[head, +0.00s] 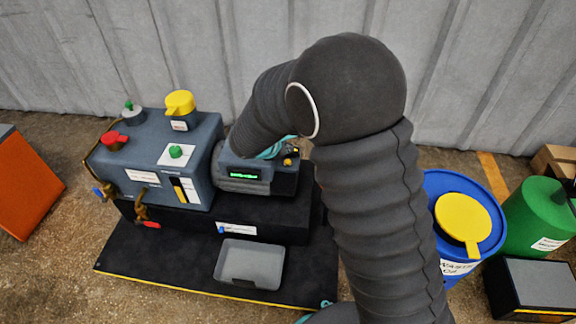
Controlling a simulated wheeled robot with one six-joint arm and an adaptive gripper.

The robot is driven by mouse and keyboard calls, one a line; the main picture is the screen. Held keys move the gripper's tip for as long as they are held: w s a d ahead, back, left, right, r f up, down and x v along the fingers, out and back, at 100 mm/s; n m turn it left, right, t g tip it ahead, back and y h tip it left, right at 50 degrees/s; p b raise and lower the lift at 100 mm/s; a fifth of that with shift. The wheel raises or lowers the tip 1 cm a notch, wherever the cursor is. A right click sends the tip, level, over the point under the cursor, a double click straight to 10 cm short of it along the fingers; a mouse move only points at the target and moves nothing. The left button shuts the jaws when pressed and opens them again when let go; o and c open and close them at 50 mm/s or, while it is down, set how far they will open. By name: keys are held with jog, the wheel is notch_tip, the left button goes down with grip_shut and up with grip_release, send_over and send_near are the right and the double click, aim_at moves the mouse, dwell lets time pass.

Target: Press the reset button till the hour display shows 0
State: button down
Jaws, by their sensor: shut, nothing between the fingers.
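A dark grey unit (250,187) on the bench carries a small lit green hour display (243,175); its digits are too small to read. Small yellow and black parts (289,158) sit on the unit to the right of the display; I cannot tell which one, if any, is the reset button. My arm, in a dark ribbed sleeve, bends over from the right and comes down just above the unit. A bit of teal shows beside its end. My gripper's fingers are hidden behind the sleeve, so contact with a button cannot be seen.
Left of the display stands a blue-grey pump (150,135) with red, green and yellow caps. A grey tray (249,264) lies on the black mat in front. A blue waste bin (440,182) and a green drum (532,212) stand right. A corrugated wall closes the back.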

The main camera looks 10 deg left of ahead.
aim_at(287, 162)
jog(key=shift+f+b, duration=0.65)
jog(key=shift+f, duration=0.45)
jog(key=shift+f, duration=0.15)
dwell(0.5)
jog(key=shift+f+b, duration=0.3)
jog(key=shift+b, duration=0.25)
jog(key=shift+f+b, duration=0.35)
jog(key=shift+b, duration=0.05)
dwell(0.6)
jog(key=shift+r, duration=0.15)
jog(key=shift+r+p, duration=0.45)
jog(key=shift+r, duration=0.2)
jog(key=shift+r+p, duration=1.7)
jog(key=shift+r, duration=0.85)
